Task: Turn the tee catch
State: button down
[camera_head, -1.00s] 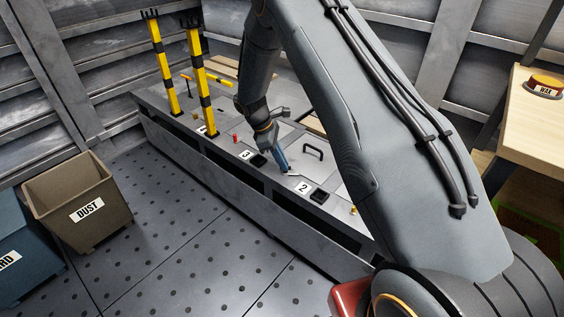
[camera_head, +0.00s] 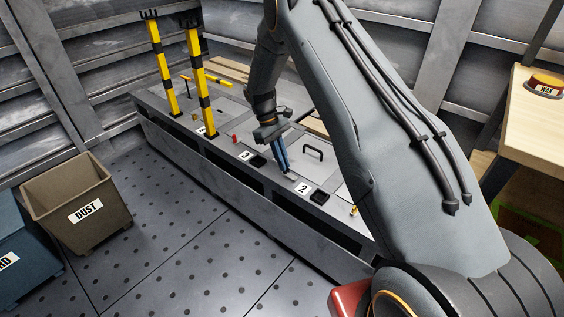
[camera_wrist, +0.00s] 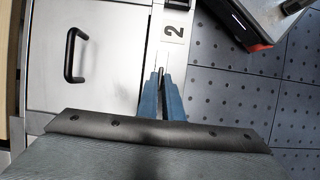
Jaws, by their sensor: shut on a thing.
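My gripper (camera_head: 282,160) points down at the grey bench top between the labels 3 and 2. It also shows in the wrist view (camera_wrist: 160,76), where its blue fingers are close together on a small dark upright piece, the tee catch (camera_wrist: 161,72). The fingers hide most of the catch, so its angle is hard to tell. Beside it is a metal panel (camera_wrist: 105,20) with a black bow handle (camera_wrist: 76,55); the handle also shows in the head view (camera_head: 313,152).
Two yellow-and-black posts (camera_head: 198,85) stand on the bench to the left. A DUST bin (camera_head: 80,205) stands on the floor at left. A wooden table with a WAX tin (camera_head: 545,86) is at right.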

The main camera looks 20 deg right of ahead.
jog(key=shift+s, duration=0.2)
jog(key=c, duration=1.9)
grip_release()
jog(key=shift+d, duration=0.1)
jog(key=shift+w, duration=0.15)
jog(key=shift+w+r, duration=0.1)
jog(key=shift+r, duration=0.2)
jog(key=shift+p+v, duration=0.3)
jog(key=shift+v, duration=3.3)
